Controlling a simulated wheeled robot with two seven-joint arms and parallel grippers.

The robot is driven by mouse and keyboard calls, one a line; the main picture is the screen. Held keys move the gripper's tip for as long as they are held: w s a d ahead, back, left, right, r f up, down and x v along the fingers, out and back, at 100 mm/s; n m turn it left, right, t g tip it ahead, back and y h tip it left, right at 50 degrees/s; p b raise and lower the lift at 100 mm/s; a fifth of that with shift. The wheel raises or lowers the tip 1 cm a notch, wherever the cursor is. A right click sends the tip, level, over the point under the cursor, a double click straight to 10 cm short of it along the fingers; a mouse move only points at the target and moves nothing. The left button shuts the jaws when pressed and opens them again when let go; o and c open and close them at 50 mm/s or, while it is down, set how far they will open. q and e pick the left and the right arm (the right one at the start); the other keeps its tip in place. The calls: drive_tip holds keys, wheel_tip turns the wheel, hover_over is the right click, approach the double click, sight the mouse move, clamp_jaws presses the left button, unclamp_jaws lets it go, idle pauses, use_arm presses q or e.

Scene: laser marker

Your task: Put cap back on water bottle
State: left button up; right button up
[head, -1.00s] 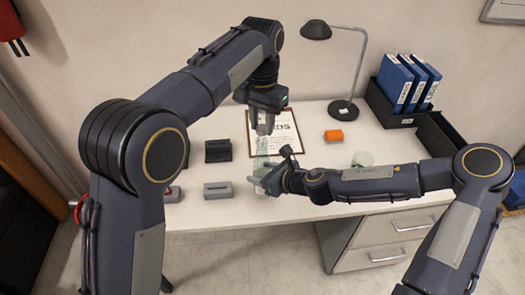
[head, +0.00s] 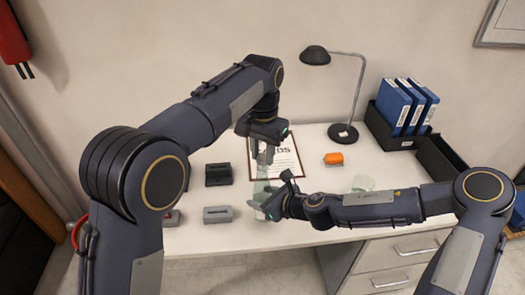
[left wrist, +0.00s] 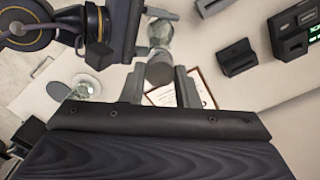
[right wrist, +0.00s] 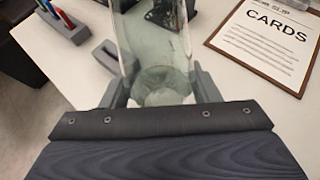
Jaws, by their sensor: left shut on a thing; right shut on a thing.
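My left gripper (head: 264,156) points down above the bottle and is shut on a grey cap, which shows between its fingers in the left wrist view (left wrist: 160,70). The clear greenish water bottle (head: 263,187) stands upright on the desk below it. My right gripper (head: 268,206) reaches in from the right and is shut on the bottle's body, which fills the space between its fingers in the right wrist view (right wrist: 155,50). The cap lines up with the bottle in the left wrist view. I cannot tell whether cap and bottle neck touch.
A clear glass (head: 362,183) stands right of the bottle. A clipboard (head: 288,165) lies behind it. Dark (head: 218,174) and grey (head: 217,214) blocks stand to the left. An orange item (head: 334,158), a lamp (head: 343,132) and a binder tray (head: 390,125) are at the back right.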

use_arm(q)
drive_tip(key=shift+f, duration=0.55)
